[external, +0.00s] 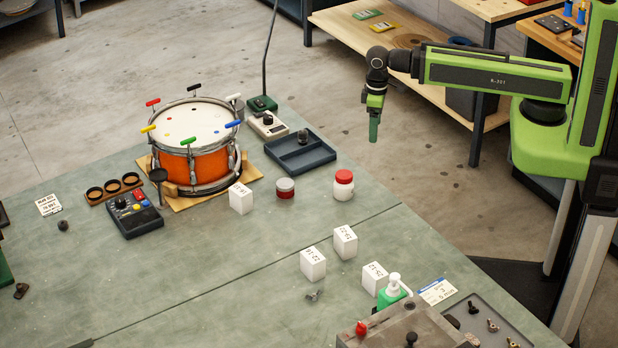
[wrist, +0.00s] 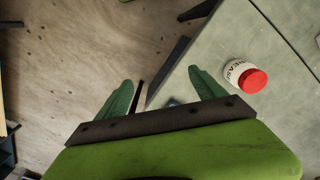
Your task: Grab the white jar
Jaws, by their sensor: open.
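The white jar (external: 343,187) with a red lid stands upright on the green bench top. In the wrist view the jar (wrist: 233,70) shows at the right, with dark lettering on its side and its red lid toward me. My gripper (external: 374,133) hangs pointing down, above and to the right of the jar in the external view, apart from it. In the wrist view my gripper's two green fingers (wrist: 163,90) are spread with nothing between them. The jar lies to the right of the right finger.
White boxes (external: 345,241) stand in front. The bench around the jar's right side is clear.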

